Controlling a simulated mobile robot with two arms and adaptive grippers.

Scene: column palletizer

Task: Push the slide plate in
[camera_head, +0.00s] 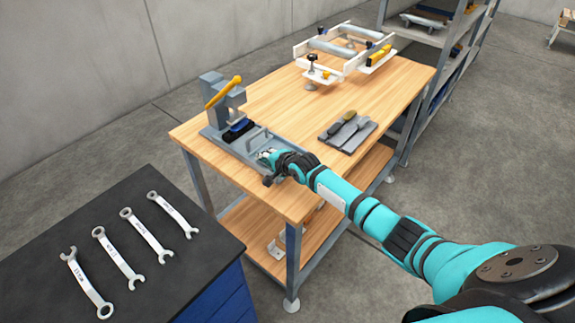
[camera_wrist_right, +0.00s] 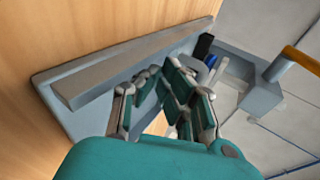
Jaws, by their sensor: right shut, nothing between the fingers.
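A grey press fixture with a yellow lever stands on the left end of the wooden table; its upright body (camera_head: 214,98) also shows in the wrist view (camera_wrist_right: 262,95). A grey slide plate with a raised handle (camera_head: 256,136) lies on the fixture's long base, in front of a dark blue block (camera_head: 238,130). My right gripper (camera_head: 264,156) is shut and empty, low at the near end of the base, beside the handle. In the wrist view my right gripper (camera_wrist_right: 160,76) is over the base (camera_wrist_right: 72,118); its fingers partly hide it, and I cannot tell whether they touch the plate. My left gripper is not in view.
A grey tray (camera_head: 348,143) with hand tools lies right of the fixture. A white roller frame (camera_head: 345,52) stands at the table's far end. A dark bench (camera_head: 120,243) with several wrenches stands at the front left. The table's middle (camera_head: 280,100) is clear.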

